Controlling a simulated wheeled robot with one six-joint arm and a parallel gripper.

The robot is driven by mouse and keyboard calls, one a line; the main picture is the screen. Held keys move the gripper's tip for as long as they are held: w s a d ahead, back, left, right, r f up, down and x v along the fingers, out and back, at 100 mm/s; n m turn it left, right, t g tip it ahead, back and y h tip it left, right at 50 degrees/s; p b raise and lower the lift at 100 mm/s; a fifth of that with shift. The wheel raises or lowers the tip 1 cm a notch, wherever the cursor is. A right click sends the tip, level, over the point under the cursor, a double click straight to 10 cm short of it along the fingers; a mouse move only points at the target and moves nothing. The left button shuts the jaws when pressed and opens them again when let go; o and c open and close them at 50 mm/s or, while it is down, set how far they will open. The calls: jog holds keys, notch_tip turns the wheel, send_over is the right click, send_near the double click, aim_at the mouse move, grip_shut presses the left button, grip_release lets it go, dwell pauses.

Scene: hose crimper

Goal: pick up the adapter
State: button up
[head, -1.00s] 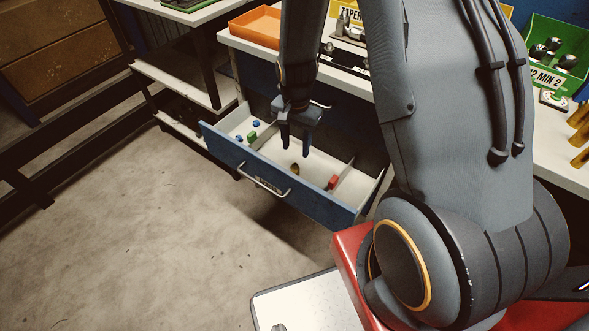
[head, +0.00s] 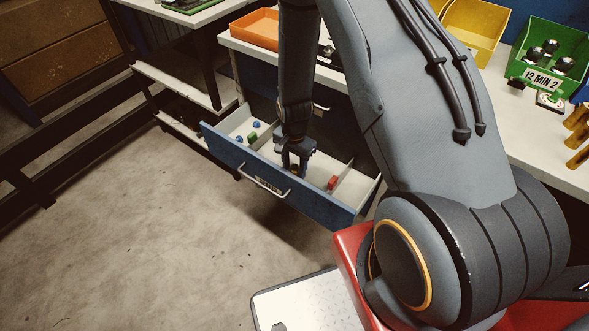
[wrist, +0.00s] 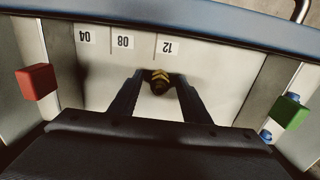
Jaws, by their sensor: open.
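The adapter, a small brass-coloured fitting with a dark end (wrist: 160,80), sits in the middle compartment of the open blue drawer (head: 232,157). In the wrist view it is between the tips of my gripper's two fingers. My gripper (head: 294,165) points down into that compartment with its fingers open, one on each side of the adapter. I cannot tell whether either finger touches it. In the head view the fingers mostly hide the adapter.
A red block (wrist: 36,81) and a green block (wrist: 290,111) lie in the side compartments, past the dividers. Small blue pieces (head: 256,124) lie near the green one. The drawer front with its handle (head: 262,183) stands close by. An orange tray (head: 255,28) is on the bench.

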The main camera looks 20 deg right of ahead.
jog(key=shift+f, duration=0.3)
jog(key=shift+c, duration=0.3)
grip_shut()
jog(key=shift+r, duration=0.15)
